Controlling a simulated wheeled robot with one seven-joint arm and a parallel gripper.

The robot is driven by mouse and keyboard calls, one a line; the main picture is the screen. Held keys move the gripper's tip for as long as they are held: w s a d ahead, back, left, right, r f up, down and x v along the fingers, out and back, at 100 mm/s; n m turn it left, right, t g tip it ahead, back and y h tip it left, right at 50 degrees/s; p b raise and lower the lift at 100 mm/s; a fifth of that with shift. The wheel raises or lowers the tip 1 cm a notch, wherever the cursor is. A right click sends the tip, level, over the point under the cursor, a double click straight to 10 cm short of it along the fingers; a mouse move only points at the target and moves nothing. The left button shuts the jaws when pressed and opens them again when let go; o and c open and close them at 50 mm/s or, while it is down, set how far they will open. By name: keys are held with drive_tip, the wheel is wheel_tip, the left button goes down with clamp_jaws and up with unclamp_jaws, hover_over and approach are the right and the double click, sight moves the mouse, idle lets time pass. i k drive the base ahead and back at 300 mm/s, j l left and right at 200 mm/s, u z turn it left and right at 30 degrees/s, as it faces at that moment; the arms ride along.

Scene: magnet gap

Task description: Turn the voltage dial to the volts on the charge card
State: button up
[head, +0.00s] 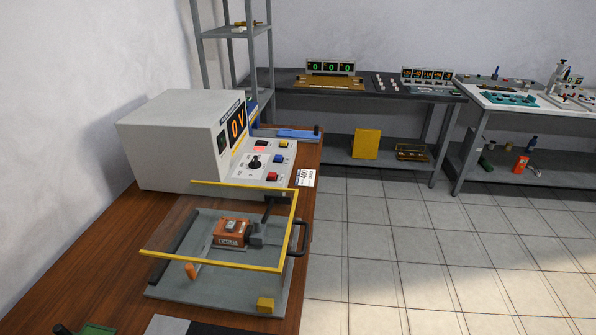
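A light grey box-shaped power unit (172,139) stands on the brown wooden table (110,245). Its upright face has an orange display (237,128) that reads 0 V. A black voltage dial (254,162) sits on its sloping panel, among red, blue, yellow and black buttons. A small white charge card (306,177) stands at the table's right edge, beside the panel. Its large figures look like 400, but the small print is too small to read. My gripper is not in view.
In front of the unit, a yellow-edged clear guard (210,262) with a black handle covers a grey fixture plate (215,283) holding an orange block (231,232). A grey shelf rack stands behind. Other benches line the back wall; the tiled floor (400,265) at right is clear.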

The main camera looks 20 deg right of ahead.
sight(255, 163)
drive_tip(key=i+l, duration=0.2)
drive_tip(key=l, duration=0.15)
drive_tip(key=i+l+u, duration=0.1)
drive_tip(key=l, duration=0.3)
drive_tip(key=i+l, duration=0.25)
drive_tip(key=i+l+u, duration=0.1)
drive_tip(key=l, duration=0.4)
drive_tip(key=i+l, duration=0.2)
drive_tip(key=l, duration=0.2)
drive_tip(key=i+l, duration=0.15)
drive_tip(key=l, duration=0.25)
drive_tip(key=i+j, duration=0.25)
drive_tip(key=i, duration=0.25)
drive_tip(key=u, duration=0.05)
